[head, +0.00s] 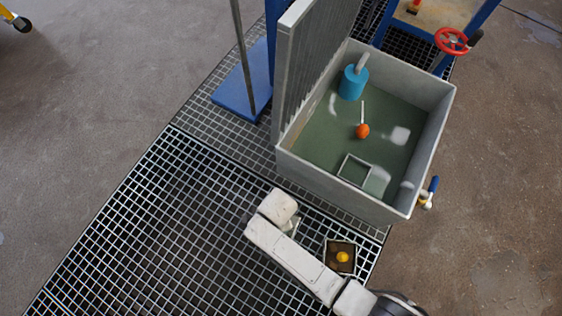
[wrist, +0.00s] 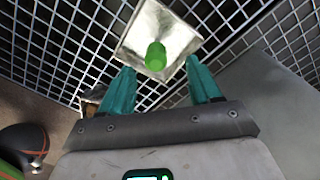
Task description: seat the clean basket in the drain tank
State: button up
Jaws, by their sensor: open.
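The clean basket (wrist: 180,30), a bright silvery square with an upright green knob (wrist: 155,56), is on the grating ahead of my gripper in the wrist view. My gripper (wrist: 160,65) is open, its teal fingers on either side of the knob with gaps to both. In the head view my arm hides most of this basket; only a pale edge (head: 292,226) shows beside the wrist. The drain tank (head: 345,187) is a grey open box with greenish liquid, behind and right of my arm. A square frame (head: 343,163) lies inside its near part.
A dark, dirty basket with a yellow knob (head: 342,257) sits on the grating right of my arm. The tank holds a blue cylinder (head: 352,84) and an orange float (head: 362,131). A tall ribbed lid (head: 300,60) stands along its left side. The grating at left is clear.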

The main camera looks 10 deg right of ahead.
jog(key=shift+s+d+f+b, duration=0.15)
jog(key=shift+f+b, duration=0.85)
jog(key=shift+f, duration=0.4)
jog(key=shift+s+d+f+b, duration=0.1)
jog(key=shift+f+b, duration=0.9)
jog(key=shift+f, duration=0.35)
jog(key=shift+r, duration=0.1)
jog(key=shift+c, duration=0.3)
grip_shut()
